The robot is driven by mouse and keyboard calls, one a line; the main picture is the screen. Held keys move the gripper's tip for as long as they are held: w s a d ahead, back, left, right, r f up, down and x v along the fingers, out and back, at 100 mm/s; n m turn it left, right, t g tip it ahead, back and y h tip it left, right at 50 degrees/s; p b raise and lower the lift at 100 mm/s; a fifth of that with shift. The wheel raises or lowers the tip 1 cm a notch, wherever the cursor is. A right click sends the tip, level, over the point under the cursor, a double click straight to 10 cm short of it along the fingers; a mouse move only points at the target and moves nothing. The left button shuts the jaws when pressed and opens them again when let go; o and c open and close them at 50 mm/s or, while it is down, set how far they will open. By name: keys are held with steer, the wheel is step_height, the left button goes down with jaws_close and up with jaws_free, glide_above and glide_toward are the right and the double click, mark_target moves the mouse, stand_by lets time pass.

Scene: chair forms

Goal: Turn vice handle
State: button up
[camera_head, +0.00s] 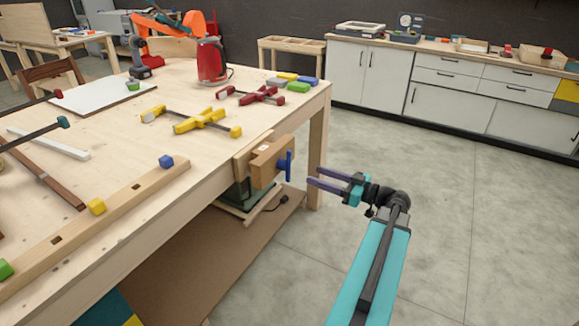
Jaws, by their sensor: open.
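A wooden vice (270,162) is fixed to the right edge of the workbench, near its front-right leg. Its blue handle (286,166) sticks out on the right side of the outer jaw and stands roughly upright. My gripper (312,176) is to the right of the handle, its two dark fingers apart and pointing left toward it. The fingers are empty, and a small gap shows between their tips and the handle. My teal arm reaches up from the bottom right.
A bench leg (318,150) stands behind the handle. White cabinets (440,85) line the back; the floor at right is clear.

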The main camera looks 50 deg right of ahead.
mark_target(290, 166)
steer(key=p+x, duration=0.1)
steer(key=x, duration=1.1)
steer(key=c, duration=1.1)
steer(key=shift+o, duration=0.2)
steer(key=shift+m+b, duration=0.45)
steer(key=shift+m, duration=0.15)
steer(key=shift+f+m+b, duration=0.1)
steer(key=shift+m+b, duration=0.85)
steer(key=shift+m, duration=0.25)
steer(key=shift+o, duration=0.2)
steer(key=shift+d+m+b, duration=0.1)
steer(key=shift+m+b, duration=0.55)
steer(key=shift+m, duration=1.55)
steer(key=shift+c, duration=0.2)
